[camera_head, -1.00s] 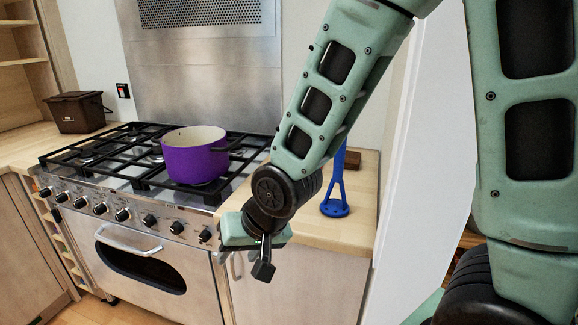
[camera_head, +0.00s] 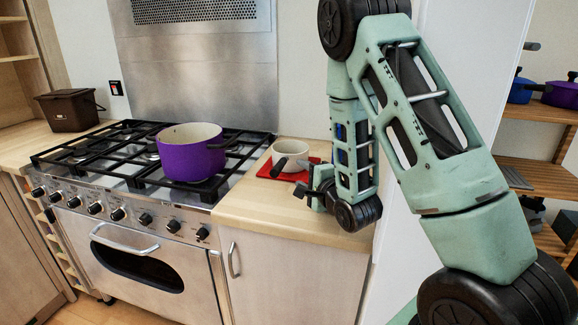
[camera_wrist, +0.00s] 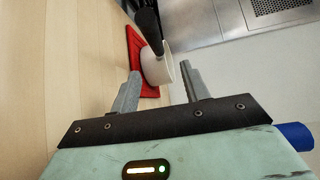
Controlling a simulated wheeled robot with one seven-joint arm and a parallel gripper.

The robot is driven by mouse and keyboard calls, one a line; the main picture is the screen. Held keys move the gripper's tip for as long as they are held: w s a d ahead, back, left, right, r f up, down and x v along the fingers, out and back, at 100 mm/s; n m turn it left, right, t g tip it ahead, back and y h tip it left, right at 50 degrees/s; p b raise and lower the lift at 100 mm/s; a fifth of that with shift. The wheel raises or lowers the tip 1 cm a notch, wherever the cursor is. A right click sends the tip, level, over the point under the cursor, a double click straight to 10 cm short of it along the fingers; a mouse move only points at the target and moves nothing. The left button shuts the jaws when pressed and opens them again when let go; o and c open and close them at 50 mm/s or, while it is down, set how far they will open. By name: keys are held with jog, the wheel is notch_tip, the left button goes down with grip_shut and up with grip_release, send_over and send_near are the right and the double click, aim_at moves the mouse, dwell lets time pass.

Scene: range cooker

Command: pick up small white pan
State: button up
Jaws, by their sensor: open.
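The small white pan (camera_head: 291,152) stands upright on a red mat (camera_head: 265,171) on the wooden counter right of the cooktop. Its dark handle (camera_head: 280,167) points toward the front left. My gripper (camera_head: 304,179) is open and empty at counter height, just right of and in front of the pan. In the wrist view, the white pan (camera_wrist: 158,66) shows ahead in the gap between my fingertips (camera_wrist: 160,72), its handle pointing away. I cannot tell whether the fingertips overlap the pan's wall or touch it.
A purple pot (camera_head: 190,155) stands on the black burner grates (camera_head: 90,155), left of the pan. A blue utensil is mostly hidden behind my arm and shows in the wrist view (camera_wrist: 294,135). Shelves with pots (camera_head: 560,94) are at right. The front counter (camera_head: 270,210) is clear.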

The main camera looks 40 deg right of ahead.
aim_at(284, 165)
jog(key=shift+w+f+b, duration=0.35)
jog(key=shift+w+b, duration=0.45)
jog(key=shift+b, duration=1.7)
jog(key=shift+w+b, duration=0.1)
jog(key=shift+b, duration=0.35)
jog(key=w+p, duration=0.1)
jog(key=w, duration=0.2)
jog(key=shift+w+d+r, duration=0.1)
jog(key=shift+w+d, duration=0.1)
jog(key=shift+w+d+f+p, duration=0.1)
jog(key=shift+w+f+p, duration=0.15)
jog(key=shift+w, duration=0.8)
jog(key=shift+w+d+f+p, duration=0.15)
jog(key=shift+w+p, duration=0.25)
jog(key=shift+w, duration=0.6)
jog(key=shift+w+a+f+p, duration=0.1)
jog(key=shift+w+f+p, duration=0.15)
jog(key=shift+w, duration=0.8)
jog(key=shift+r, duration=0.15)
grip_shut()
